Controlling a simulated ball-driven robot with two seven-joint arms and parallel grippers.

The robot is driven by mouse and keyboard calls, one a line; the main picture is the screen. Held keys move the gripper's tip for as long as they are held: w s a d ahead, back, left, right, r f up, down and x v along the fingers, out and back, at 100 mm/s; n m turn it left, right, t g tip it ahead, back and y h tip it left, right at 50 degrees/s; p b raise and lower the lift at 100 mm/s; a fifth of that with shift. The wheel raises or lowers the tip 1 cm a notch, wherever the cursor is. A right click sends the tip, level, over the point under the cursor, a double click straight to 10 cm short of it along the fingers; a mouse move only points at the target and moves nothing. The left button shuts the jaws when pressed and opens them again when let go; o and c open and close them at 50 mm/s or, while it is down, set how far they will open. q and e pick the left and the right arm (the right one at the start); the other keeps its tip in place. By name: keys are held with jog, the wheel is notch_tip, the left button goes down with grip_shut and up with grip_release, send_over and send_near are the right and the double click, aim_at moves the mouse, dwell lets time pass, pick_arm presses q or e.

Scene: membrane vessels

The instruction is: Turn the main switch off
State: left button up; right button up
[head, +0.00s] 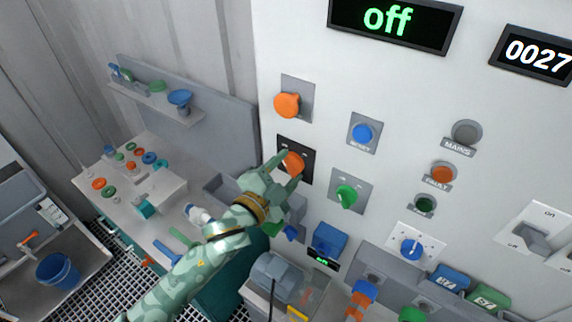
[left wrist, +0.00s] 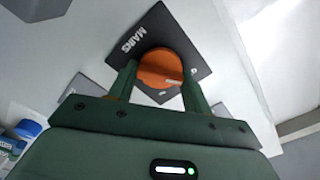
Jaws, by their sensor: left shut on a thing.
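The main switch (head: 293,161) is a round orange knob on a black square plate (head: 282,151) on the white panel. In the left wrist view the orange knob (left wrist: 160,70) fills the space between my fingers, and white lettering shows on its black plate (left wrist: 141,31). My left gripper (head: 290,168) is shut on the knob, with one finger on each side of it. The fingers hide part of the knob's sides and some plate markings. A display (head: 388,20) at the top of the panel reads "off" in green. My right gripper is not in view.
Around the switch sit another orange knob (head: 287,104), a blue button (head: 363,132) and a green knob (head: 347,196). A counter (head: 537,54) reads 0027. Below are grey housings and a blue box (head: 328,240). A cluttered workbench (head: 118,208) stands at the left.

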pick_arm(q)
jog(key=shift+f+n, duration=0.15)
jog(key=shift+n, duration=0.35)
jog(key=o, duration=1)
jog(key=shift+s, duration=0.1)
jog(key=b+v, duration=0.3)
jog(key=v, duration=1.3)
jog(key=shift+a, duration=0.1)
